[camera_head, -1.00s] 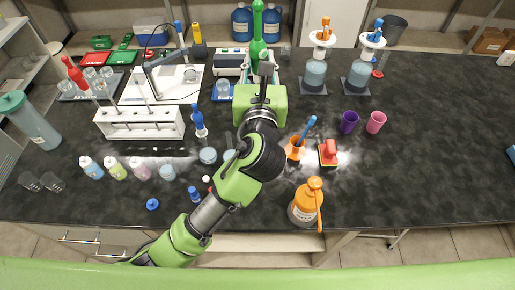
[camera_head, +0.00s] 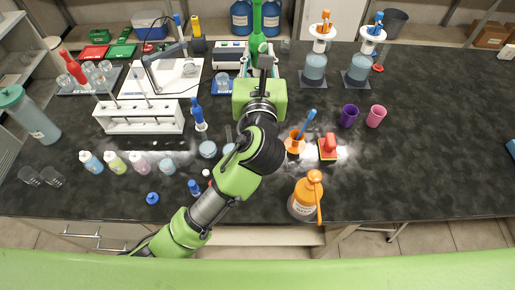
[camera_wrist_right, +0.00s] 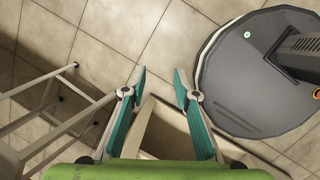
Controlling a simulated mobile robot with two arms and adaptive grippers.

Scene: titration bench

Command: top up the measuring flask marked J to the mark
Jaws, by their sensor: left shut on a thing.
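My left gripper (camera_head: 262,64) is at the back middle of the bench in the head view. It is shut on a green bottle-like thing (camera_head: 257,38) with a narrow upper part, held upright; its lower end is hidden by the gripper. I cannot make out a measuring flask marked J; no lettering is readable at this size, and my left arm and gripper hide part of the bench. My right gripper (camera_wrist_right: 160,76) shows in the right wrist view, open and empty, above the tiled floor.
A white rack (camera_head: 140,117) and several small bottles stand at left. An orange-topped bottle (camera_head: 305,197) is at the front edge. Two dispenser bottles (camera_head: 314,66) (camera_head: 360,68), a purple cup (camera_head: 349,115) and a pink cup (camera_head: 376,116) stand right. The far right bench is mostly clear.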

